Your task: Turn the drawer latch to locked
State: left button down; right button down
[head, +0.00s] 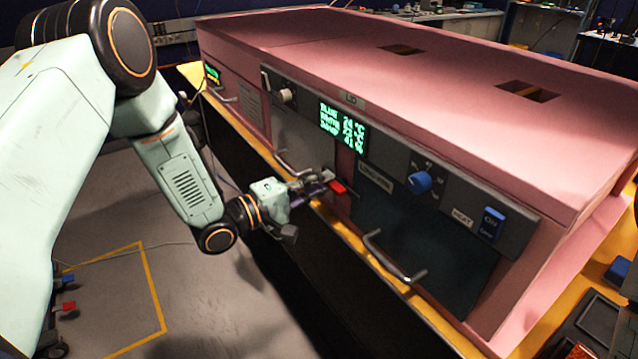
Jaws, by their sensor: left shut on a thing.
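The pink foam enclosure (460,110) stands on a bench, with grey panels on its front. A small red part (338,187) shows low on the front, between the left drawer panel and the darker window panel; I take it for the drawer latch. My left gripper (318,184) reaches it from the left and is shut on the latch. The fingers hide much of the latch, so I cannot tell its angle. My right gripper is not in view.
A bar handle (393,262) sticks out below the dark window, and another handle (290,165) is just above my left gripper. A blue knob (419,183) and blue switch (492,223) are on the right panel. The yellow bench edge (345,235) runs below.

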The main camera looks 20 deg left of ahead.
pick_arm(q)
jog(key=shift+r, duration=0.1)
jog(key=c, duration=1.5)
grip_release()
jog(key=shift+w, duration=0.1)
jog(key=shift+o, duration=0.5)
jog(key=shift+d, duration=0.1)
jog(key=v, duration=1.2)
